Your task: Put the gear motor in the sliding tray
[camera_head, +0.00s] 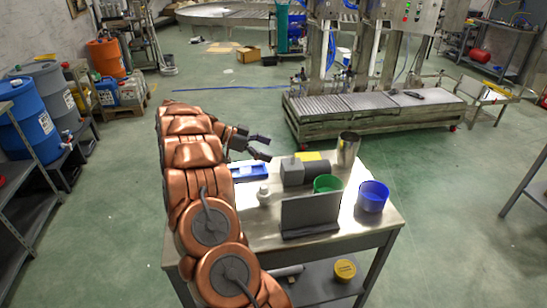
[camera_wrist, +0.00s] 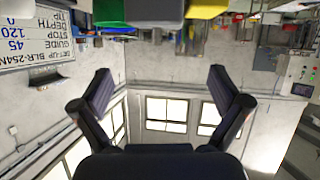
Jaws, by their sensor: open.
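A grey block with a rounded part (camera_head: 300,171), which looks like the gear motor, lies on the metal table (camera_head: 262,228), right of my gripper. A shallow blue tray (camera_head: 248,171) lies to its left, below my gripper in the picture; I cannot tell if it is the sliding tray. My gripper (camera_head: 267,149) is open and empty, above the table's far left part. In the wrist view its two dark fingers (camera_wrist: 160,88) stand wide apart with nothing between them. My copper-coloured arm covers the table's left side.
A metal cup (camera_head: 348,149), a green cup (camera_head: 327,184), a blue cup (camera_head: 373,196), a small white item (camera_head: 264,194) and an upright dark panel (camera_head: 311,214) crowd the table. A yellow-lidded tub (camera_head: 344,269) is on the lower shelf. A roller conveyor (camera_head: 370,110) stands behind.

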